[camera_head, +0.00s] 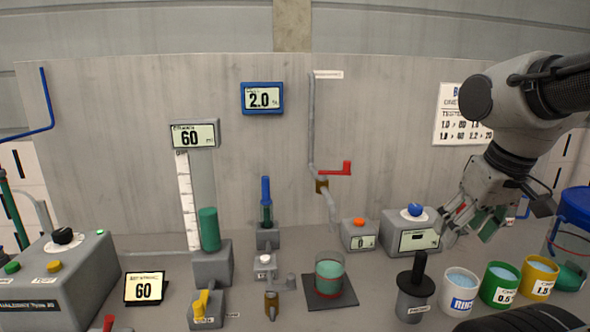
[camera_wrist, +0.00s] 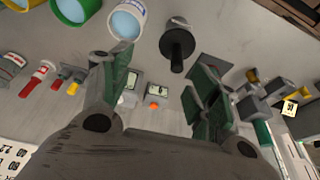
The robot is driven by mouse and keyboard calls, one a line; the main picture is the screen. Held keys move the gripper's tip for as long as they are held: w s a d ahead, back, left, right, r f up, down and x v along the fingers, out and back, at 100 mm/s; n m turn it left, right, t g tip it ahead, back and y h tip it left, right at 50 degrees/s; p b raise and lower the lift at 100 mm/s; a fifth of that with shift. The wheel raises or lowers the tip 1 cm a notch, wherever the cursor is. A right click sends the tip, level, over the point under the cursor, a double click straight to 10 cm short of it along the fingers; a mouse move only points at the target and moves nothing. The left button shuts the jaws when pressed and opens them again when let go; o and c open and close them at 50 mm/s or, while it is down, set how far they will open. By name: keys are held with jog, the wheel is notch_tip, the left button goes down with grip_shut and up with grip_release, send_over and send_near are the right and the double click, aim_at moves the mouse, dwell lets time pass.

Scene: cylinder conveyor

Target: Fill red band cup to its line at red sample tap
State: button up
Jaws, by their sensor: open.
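A clear cup (camera_head: 330,275) with green liquid and a reddish band low on its side stands upright on a dark square plate (camera_head: 312,299). Its fill line is too small to make out. The red sample tap's lever (camera_head: 335,169) sits on a wall pipe above, pointing right. Its grey spout (camera_head: 332,208) ends above and behind the cup; no stream shows. My gripper (camera_head: 470,218) is right of the cup, apart from it, open and empty. In the wrist view, its green-padded fingers (camera_wrist: 160,95) are spread wide; the right finger appears to hide the cup.
A dark-handled grey stamp-like tool (camera_head: 413,290) stands between the cup and the white tub (camera_head: 459,290). Green (camera_head: 500,284) and yellow (camera_head: 541,278) tubs stand farther right. Grey boxes with an orange button (camera_head: 359,234) and blue knob (camera_head: 411,230) stand behind.

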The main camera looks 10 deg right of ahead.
jog(key=shift+n+g, duration=0.8)
jog(key=w+a, duration=0.1)
jog(key=w, duration=0.2)
jog(key=w+a+r, duration=0.1)
jog(key=w+a, duration=0.1)
jog(key=w, duration=0.1)
jog(key=w+a+r, duration=0.1)
jog(key=w, duration=0.2)
jog(key=shift+w+a+r, duration=0.1)
jog(key=shift+w+a, duration=0.2)
jog(key=shift+w, duration=0.1)
jog(key=shift+c, duration=1.2)
notch_tip(320, 180, up, 5)
jog(key=g, duration=0.2)
send_over(350, 172)
jog(key=shift+s+r+n, duration=0.15)
jog(key=shift+s+n, duration=0.1)
jog(key=shift+n, duration=0.15)
jog(key=shift+w+a+r, duration=0.55)
jog(key=shift+w+r, duration=0.3)
jog(key=shift+w, duration=0.05)
notch_tip(350, 172, up, 4)
jog(key=shift+r, duration=0.1)
jog(key=shift+m, duration=0.3)
jog(key=f, duration=0.7)
jog(key=shift+s+d, duration=0.2)
jog(key=shift+s, duration=0.15)
jog(key=shift+f, duration=0.6)
grip_shut()
